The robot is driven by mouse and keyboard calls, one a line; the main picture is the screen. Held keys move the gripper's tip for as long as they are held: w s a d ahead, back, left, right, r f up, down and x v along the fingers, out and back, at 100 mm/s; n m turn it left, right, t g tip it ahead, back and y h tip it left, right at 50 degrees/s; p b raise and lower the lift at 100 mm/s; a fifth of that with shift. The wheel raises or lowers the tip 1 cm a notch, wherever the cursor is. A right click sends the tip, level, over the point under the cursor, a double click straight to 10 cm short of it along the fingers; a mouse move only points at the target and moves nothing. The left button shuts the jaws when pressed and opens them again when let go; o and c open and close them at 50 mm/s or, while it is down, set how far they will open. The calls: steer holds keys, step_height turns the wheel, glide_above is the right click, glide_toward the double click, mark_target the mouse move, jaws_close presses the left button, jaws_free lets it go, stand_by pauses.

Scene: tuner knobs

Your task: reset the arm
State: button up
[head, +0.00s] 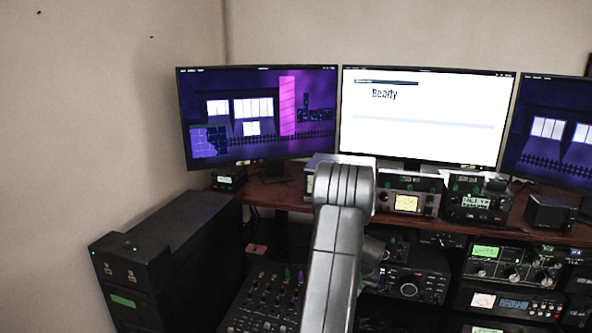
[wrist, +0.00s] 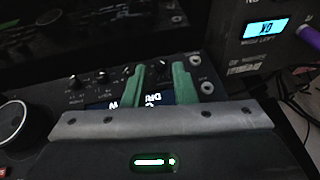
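My arm (head: 338,250) rises through the lower middle of the head view, in front of the desk and radio gear. My gripper is hidden behind it there. In the wrist view my gripper (wrist: 161,72) shows two green fingers with a clear gap between them and nothing held. The fingers point at a dark panel with small knobs (wrist: 103,76) and a lit display (wrist: 155,99), partly hidden by the fingers. I cannot tell whether the fingertips touch the panel.
Monitors stand along the back, one reading "Ready" (head: 428,117). Radio units (head: 408,203) sit on the wooden shelf, with more (head: 513,268) below at right. A mixer (head: 268,300) lies left of my arm. A black cabinet (head: 165,262) stands at left. A large knob (wrist: 14,122) is at the wrist view's left.

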steer(key=shift+x, duration=1)
steer(key=b+v, duration=0.2)
steer(key=v, duration=1.2)
steer(key=p+x, duration=0.2)
steer(key=x, duration=1.2)
steer(key=shift+a+h, duration=0.1)
steer(key=shift+h, duration=0.4)
steer(key=shift+a+f+g+h+b, duration=0.1)
steer(key=shift+f+g+h+b, duration=0.05)
steer(key=shift+g+h+b, duration=0.15)
steer(key=shift+w+a+n+h+b, duration=0.15)
steer(key=shift+n+h+b, duration=0.25)
steer(key=shift+b, duration=0.7)
